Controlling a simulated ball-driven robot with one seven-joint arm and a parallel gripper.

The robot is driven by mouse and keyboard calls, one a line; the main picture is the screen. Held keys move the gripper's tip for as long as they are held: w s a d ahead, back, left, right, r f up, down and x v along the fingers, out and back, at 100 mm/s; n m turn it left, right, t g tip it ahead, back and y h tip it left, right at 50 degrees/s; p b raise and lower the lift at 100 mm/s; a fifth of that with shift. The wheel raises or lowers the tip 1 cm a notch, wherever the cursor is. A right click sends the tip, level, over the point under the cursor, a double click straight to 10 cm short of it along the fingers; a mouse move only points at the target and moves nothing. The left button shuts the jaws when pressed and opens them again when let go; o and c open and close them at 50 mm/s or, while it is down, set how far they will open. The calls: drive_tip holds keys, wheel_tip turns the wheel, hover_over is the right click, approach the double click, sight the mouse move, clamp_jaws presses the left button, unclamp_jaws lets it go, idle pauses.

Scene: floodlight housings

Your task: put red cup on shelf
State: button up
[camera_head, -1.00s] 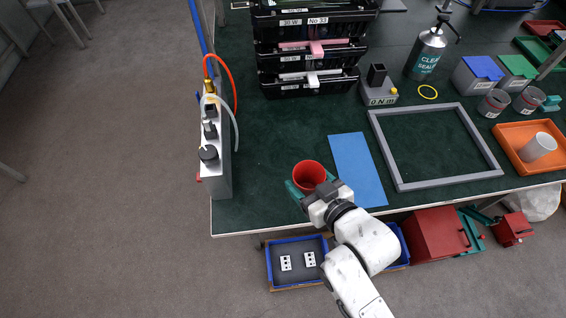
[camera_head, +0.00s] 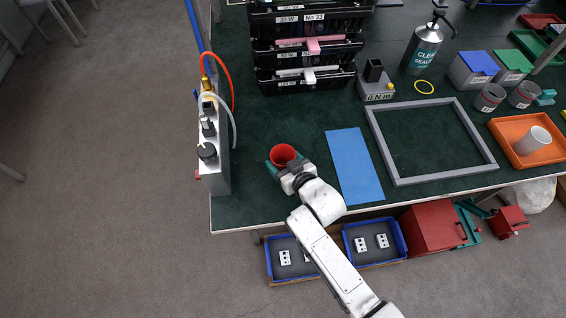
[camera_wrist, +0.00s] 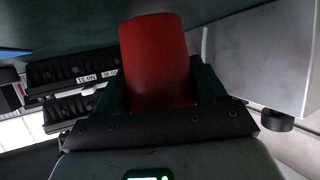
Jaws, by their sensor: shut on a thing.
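The red cup (camera_head: 282,155) is held in my gripper (camera_head: 283,163) over the front left part of the green table. In the wrist view the red cup (camera_wrist: 158,62) stands between the two dark green fingers of my gripper (camera_wrist: 160,85), which are shut on it. The cup's lower part is hidden by the gripper in the head view. I cannot tell how far it is above the table. The black rack (camera_head: 308,50) with several tiers, labelled 30 W and No 33, stands at the back of the table. No empty shelf surface is clear to see.
A grey metal box with hoses (camera_head: 214,150) stands at the table's left edge. A blue mat (camera_head: 354,167) and a grey frame (camera_head: 434,182) lie right of my gripper. Green table between cup and rack is clear.

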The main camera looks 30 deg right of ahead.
drive_tip(key=shift+f, duration=0.6)
drive_tip(key=shift+f, duration=0.1)
drive_tip(key=shift+f, duration=0.15)
drive_tip(key=o, duration=1.1)
drive_tip(key=shift+r, duration=0.2)
drive_tip(key=shift+s+r, duration=0.15)
drive_tip(key=v, duration=1.1)
drive_tip(key=shift+s, duration=0.35)
